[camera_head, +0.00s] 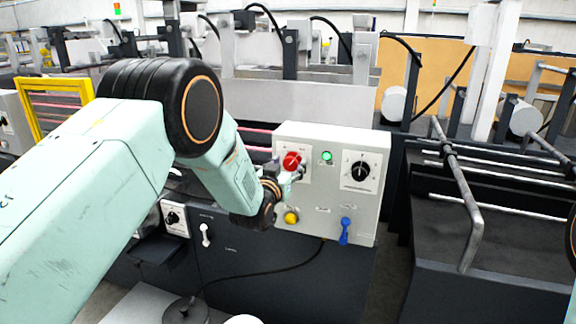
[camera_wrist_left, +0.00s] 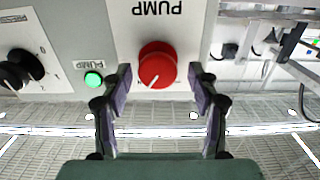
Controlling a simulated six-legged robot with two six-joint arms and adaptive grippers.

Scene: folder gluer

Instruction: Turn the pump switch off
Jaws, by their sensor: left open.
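The red pump switch (camera_head: 291,160) is a round knob on the upper left of the grey control box (camera_head: 330,200). In the left wrist view the red knob (camera_wrist_left: 157,65) sits under an upside-down PUMP label, with a white pointer line aimed down and slightly left. My left gripper (camera_head: 297,172) is at the box front, close to the knob. In the left wrist view its two fingers (camera_wrist_left: 158,85) are open, one on each side of the knob, with gaps between. The fingers do not appear to touch it. My right gripper is not in view.
A lit green lamp (camera_head: 326,156), a black rotary switch (camera_head: 359,171), a yellow button (camera_head: 291,217) and a blue lever (camera_head: 344,231) are on the same box. Metal rails (camera_head: 462,200) stand to the right. A black cable (camera_head: 260,272) hangs below the box.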

